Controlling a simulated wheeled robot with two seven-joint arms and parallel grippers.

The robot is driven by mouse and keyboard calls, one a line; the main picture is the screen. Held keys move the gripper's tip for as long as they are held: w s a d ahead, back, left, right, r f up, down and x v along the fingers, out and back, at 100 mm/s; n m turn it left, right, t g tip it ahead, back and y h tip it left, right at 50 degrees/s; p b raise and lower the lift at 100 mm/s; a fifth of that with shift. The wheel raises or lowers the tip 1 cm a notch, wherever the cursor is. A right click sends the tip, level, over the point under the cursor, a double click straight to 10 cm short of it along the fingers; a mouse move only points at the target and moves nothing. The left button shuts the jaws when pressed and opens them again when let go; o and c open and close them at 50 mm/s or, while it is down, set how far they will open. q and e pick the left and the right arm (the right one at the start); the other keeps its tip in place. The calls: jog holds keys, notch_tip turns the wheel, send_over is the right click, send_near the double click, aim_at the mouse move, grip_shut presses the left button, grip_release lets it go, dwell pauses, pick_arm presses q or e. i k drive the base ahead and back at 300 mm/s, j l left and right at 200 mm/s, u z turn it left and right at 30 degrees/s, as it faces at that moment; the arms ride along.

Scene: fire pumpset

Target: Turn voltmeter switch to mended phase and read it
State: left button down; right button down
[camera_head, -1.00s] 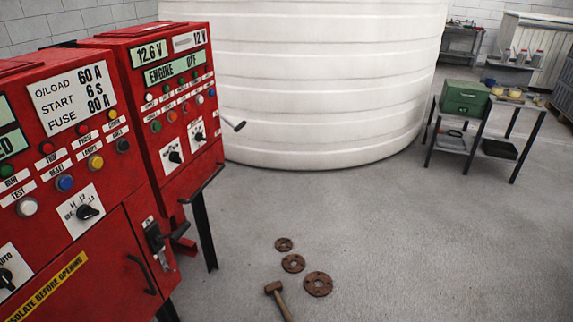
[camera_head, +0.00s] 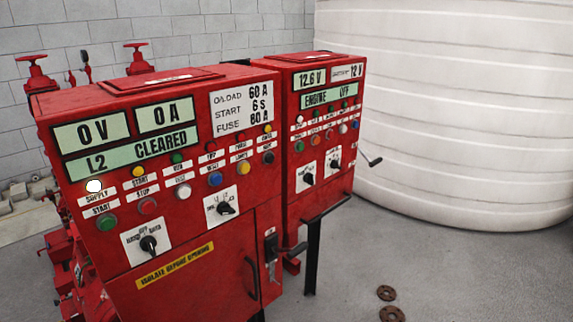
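The near red control cabinet (camera_head: 165,190) stands at centre left. Its voltage display (camera_head: 91,131) reads 0 V and the display beside it (camera_head: 164,114) reads 0 A. The display below (camera_head: 130,154) reads "L2 CLEARED". A black rotary switch (camera_head: 225,208) sits on a white plate with small phase-like labels, too small to read surely. Another black rotary switch (camera_head: 148,243) sits lower left, on a plate with a hand/off/auto style label. The white supply lamp (camera_head: 94,186) looks lit. Neither of my grippers is in view.
A second red cabinet (camera_head: 318,130) behind shows 12.6 V and "ENGINE OFF". A large white tank (camera_head: 450,110) fills the right. Rusty flanges (camera_head: 388,293) lie on the floor at lower right. Red valve handwheels (camera_head: 31,60) rise at the left.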

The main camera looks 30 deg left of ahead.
aim_at(223, 209)
jog(key=u, duration=1.55)
